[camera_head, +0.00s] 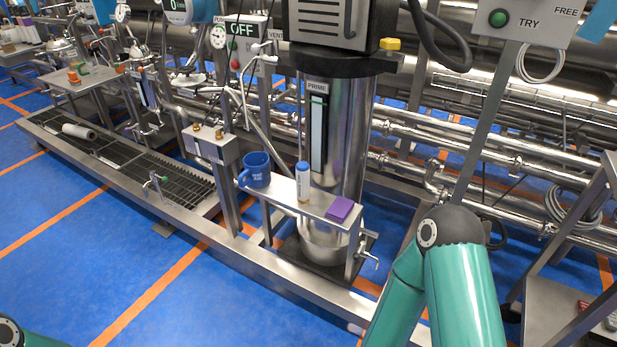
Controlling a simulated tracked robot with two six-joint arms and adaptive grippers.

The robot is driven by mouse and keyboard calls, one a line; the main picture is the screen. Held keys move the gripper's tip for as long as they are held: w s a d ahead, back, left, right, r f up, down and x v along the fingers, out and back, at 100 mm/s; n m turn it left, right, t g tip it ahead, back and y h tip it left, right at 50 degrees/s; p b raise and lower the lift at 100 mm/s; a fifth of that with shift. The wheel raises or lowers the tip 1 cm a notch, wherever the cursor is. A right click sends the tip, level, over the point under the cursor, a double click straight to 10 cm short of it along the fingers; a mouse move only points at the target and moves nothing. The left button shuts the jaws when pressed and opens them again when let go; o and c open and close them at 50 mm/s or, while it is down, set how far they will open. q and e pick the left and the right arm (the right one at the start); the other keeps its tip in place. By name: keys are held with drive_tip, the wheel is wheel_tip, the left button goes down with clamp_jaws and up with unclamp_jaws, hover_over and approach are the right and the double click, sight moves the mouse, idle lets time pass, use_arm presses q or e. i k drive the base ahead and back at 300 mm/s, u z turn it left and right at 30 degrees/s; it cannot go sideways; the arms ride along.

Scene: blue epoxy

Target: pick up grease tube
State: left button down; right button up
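A small upright white tube with a blue cap (303,186), which looks like the grease tube, stands on a narrow metal shelf (286,194) in front of a tall steel cylinder. It stands between a blue mug (257,172) on its left and a purple block or pad (339,209) on its right. Neither gripper is in view. My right arm's teal links show at the lower right, apart from the shelf. Only a bit of my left arm shows in the bottom left corner.
The steel cylinder (343,140) rises close behind the shelf, with pipes beyond. A post with a green-button panel (525,22) stands to the right. A grated trough (130,170) with a white roll (78,131) lies left. The blue floor in front is clear.

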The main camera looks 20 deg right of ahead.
sight(302, 168)
drive_tip(key=i, duration=0.85)
drive_tip(key=u, duration=0.05)
